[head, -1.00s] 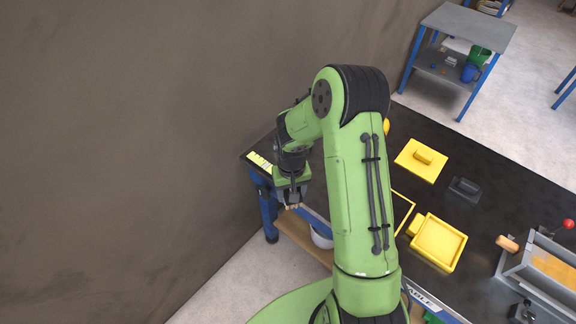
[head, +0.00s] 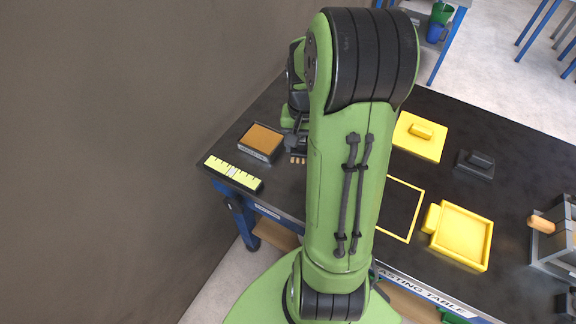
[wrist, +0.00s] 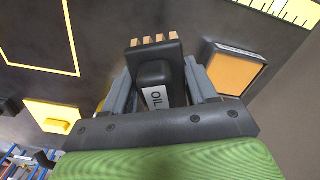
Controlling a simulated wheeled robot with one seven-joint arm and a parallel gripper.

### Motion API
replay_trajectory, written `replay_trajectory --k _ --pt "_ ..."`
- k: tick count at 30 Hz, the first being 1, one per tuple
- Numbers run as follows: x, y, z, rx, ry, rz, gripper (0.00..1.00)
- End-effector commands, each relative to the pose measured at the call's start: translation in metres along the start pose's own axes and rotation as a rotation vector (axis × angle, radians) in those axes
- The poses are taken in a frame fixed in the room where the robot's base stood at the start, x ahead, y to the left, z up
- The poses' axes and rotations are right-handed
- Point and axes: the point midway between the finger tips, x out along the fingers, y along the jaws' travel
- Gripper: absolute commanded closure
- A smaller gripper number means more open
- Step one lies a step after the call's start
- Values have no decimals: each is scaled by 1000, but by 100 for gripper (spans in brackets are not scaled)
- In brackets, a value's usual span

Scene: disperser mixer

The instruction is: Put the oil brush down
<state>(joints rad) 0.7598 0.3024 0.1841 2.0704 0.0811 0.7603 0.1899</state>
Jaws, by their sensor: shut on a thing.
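The oil brush (wrist: 157,75) is a black block with a white "OIL" label and a row of tan tips at its end. In the wrist view my gripper (wrist: 165,92) is shut on it, one finger on each side. In the head view my gripper (head: 296,138) is above the left part of the black table, and only the brush's tan tips (head: 298,160) show clearly below it. My arm hides part of the gripper. I cannot tell whether the brush touches the table.
A dark tray with an orange-brown pad (head: 263,138) and a yellow scale strip (head: 233,173) lie left of the gripper. Right of my arm are a yellow outline (head: 419,210), a yellow tray (head: 487,235), a yellow plate with handle (head: 415,146) and a dark block (head: 474,164).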

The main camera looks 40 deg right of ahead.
Motion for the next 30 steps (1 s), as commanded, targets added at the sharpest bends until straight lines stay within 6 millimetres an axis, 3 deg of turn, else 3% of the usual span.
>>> replay_trajectory --k 7,16,27,28,30 --pt "50 2 2 7 -4 0 92" --pt "96 1 2 5 -4 -1 92" --pt "103 1 2 5 1 -1 92" --pt "103 1 2 5 0 -1 41" --pt "102 1 2 5 0 -1 31"
